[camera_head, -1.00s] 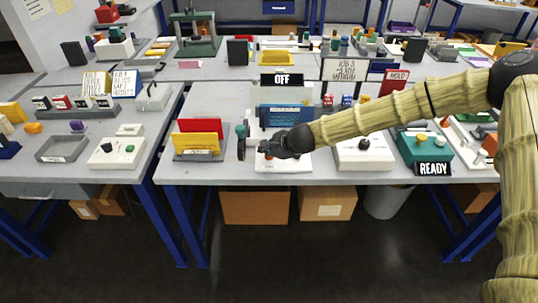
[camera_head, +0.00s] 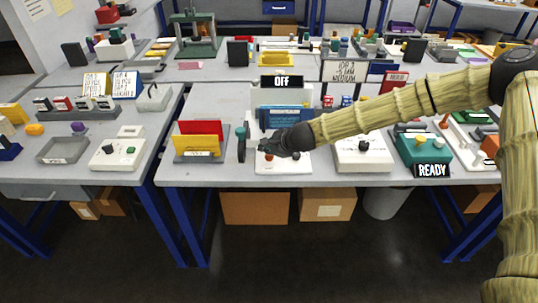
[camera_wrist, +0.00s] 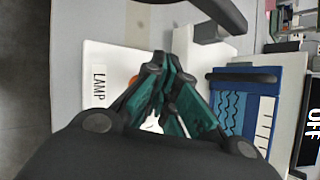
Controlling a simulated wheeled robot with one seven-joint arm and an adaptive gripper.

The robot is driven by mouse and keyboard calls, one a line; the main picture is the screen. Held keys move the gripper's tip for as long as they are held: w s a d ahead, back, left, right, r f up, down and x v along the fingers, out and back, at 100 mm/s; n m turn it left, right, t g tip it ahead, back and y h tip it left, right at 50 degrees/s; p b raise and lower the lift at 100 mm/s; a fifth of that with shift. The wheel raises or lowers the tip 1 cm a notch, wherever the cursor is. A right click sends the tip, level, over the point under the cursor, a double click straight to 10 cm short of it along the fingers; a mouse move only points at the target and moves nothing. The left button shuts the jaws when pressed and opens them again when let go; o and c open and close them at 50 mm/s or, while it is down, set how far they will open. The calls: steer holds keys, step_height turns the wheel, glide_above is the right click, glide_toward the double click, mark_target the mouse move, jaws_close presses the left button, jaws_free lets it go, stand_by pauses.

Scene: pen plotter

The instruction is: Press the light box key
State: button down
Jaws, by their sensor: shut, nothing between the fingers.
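A white box labelled LAMP (camera_wrist: 97,88) lies under my gripper in the wrist view; it shows as a low white box (camera_head: 285,166) at the table's front edge in the head view. An orange round key (camera_wrist: 133,80) on it is mostly hidden behind my fingers. My gripper (camera_wrist: 163,58) is shut and empty, its teal fingers together over the box near the key. In the head view my gripper (camera_head: 262,146) hangs close above the box. I cannot tell whether it touches. The display behind reads OFF (camera_head: 281,81).
A blue board with wavy lines (camera_wrist: 240,105) stands beside the box. A dark upright object (camera_head: 241,143) and a rack with red and yellow plates (camera_head: 198,145) are to the left. A white box with a black knob (camera_head: 361,158) is to the right.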

mark_target(267, 157)
steer(key=shift+r+p, duration=1.55)
steer(key=shift+r, duration=1.1)
steer(key=shift+a, duration=0.1)
